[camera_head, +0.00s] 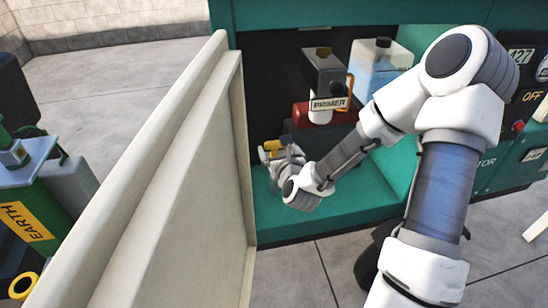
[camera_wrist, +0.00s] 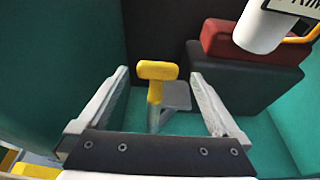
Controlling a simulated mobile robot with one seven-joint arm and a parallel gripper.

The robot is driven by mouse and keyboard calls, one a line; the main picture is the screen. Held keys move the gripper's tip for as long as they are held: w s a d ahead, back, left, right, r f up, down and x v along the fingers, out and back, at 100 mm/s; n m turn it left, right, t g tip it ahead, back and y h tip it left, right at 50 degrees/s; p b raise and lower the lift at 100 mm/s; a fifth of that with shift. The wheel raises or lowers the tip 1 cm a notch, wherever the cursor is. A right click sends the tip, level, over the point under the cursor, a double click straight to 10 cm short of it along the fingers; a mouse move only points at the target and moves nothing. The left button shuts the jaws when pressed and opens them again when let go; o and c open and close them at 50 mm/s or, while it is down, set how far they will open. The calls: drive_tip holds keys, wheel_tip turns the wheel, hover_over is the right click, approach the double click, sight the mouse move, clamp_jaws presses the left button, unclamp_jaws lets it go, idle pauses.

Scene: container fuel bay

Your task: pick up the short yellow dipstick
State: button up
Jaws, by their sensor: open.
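The short yellow dipstick (camera_wrist: 157,71) has a T-shaped handle and stands upright in a grey fitting (camera_wrist: 176,96) inside the teal bay. In the wrist view it shows between the two fingers of my gripper (camera_wrist: 158,76), which are apart on its left and right with visible gaps. I cannot tell how deep the fingertips reach relative to the handle. In the head view, a bit of yellow that looks like the dipstick (camera_head: 271,147) shows beside my gripper (camera_head: 276,156), low in the bay; my gripper partly hides it.
The open cream door (camera_head: 205,190) stands left of my arm. In the wrist view, a dark block (camera_wrist: 245,80) stands right of the dipstick.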

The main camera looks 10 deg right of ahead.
drive_tip(key=b+x, duration=0.2)
drive_tip(key=x, duration=0.4)
drive_tip(key=shift+w+a, duration=0.15)
drive_tip(key=shift+w, duration=0.3)
drive_tip(key=c, duration=1.3)
drive_tip(key=shift+r, duration=0.1)
wheel_tip(320, 180, up, 18)
drive_tip(key=p, duration=0.6)
